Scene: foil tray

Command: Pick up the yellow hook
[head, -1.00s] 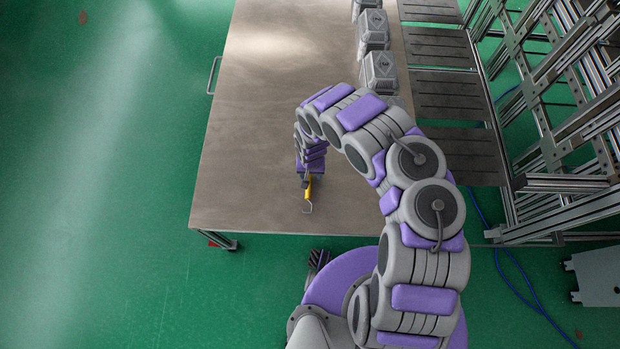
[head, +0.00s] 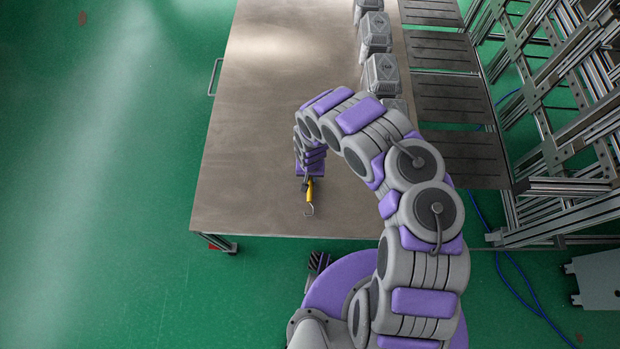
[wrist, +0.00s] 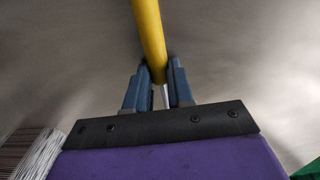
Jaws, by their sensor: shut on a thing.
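The yellow hook (head: 310,191) has a yellow handle and a thin metal hooked end, which points toward the table's near edge in the head view. In the wrist view the yellow handle (wrist: 149,35) runs up from between the fingers and out of the top of the picture. My gripper (wrist: 158,72) has two blue-grey fingers, one on each side of the handle, and is shut on it. In the head view my gripper (head: 306,183) is small and partly hidden by the wrist. Whether the hook touches the table cannot be told.
The hook is over the near part of a brown-grey table (head: 250,130). Several grey lantern-like boxes (head: 381,74) stand in a row along its right side. Dark slatted panels (head: 445,98) and a metal frame (head: 570,130) are further right. The table's left part is clear.

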